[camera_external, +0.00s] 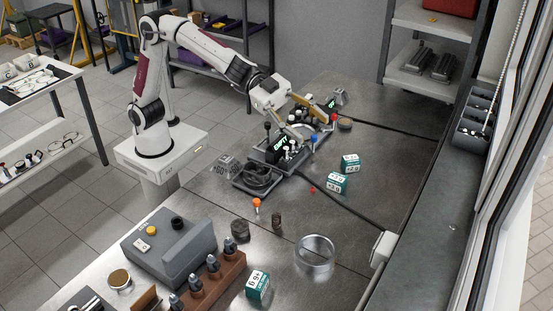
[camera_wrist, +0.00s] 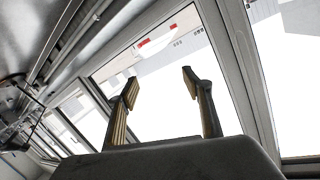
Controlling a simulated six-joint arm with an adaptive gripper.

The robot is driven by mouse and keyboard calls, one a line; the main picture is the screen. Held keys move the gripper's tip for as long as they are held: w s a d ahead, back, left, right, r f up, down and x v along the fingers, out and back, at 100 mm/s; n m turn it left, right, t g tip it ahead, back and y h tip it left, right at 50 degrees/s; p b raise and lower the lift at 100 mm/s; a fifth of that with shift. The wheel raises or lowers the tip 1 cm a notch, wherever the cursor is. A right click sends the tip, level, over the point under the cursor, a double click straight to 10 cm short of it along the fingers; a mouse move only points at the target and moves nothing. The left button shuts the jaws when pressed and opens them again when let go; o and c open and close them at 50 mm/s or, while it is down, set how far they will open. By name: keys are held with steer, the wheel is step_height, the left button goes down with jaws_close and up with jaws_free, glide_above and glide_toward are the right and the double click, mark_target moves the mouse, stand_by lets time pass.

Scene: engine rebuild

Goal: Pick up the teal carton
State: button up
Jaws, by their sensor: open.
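Several teal-and-white cartons stand on the metal bench in the external view. One carton (camera_external: 350,163) is right of centre, a second carton (camera_external: 338,182) is just in front of it, and a third carton (camera_external: 258,284) is near the front edge of the picture. I cannot tell which one the task means. My gripper (camera_external: 315,129) is open and empty, above the dark fixture and to the upper left of the nearer pair. In the wrist view my gripper (camera_wrist: 159,85) has its two fingers apart, with only windows beyond; no carton shows there.
A dark fixture (camera_external: 270,155) with knobs and green-lit labels lies below my gripper. A clear ring (camera_external: 314,256), a grey box (camera_external: 170,248) and a brown rack (camera_external: 215,287) stand in front. A dark cable (camera_external: 345,205) crosses the bench. Windows line the right side.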

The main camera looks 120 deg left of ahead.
steer(key=w+d+f+m+g+h, duration=0.2)
steer(key=w+d+f+m+h, duration=0.1)
steer(key=w+d+f+h, duration=0.25)
steer(key=m+g+h, duration=0.3)
steer(key=m+g, duration=0.3)
steer(key=g, duration=0.5)
glide_toward(258, 277)
steer(key=x, duration=0.2)
steer(key=shift+d+f, duration=0.3)
steer(key=shift+f, duration=0.05)
steer(key=shift+d+h, duration=0.1)
steer(key=shift+h, duration=0.15)
steer(key=shift+x, duration=1.2)
steer(key=shift+d, duration=0.1)
steer(key=shift+x, duration=2.5)
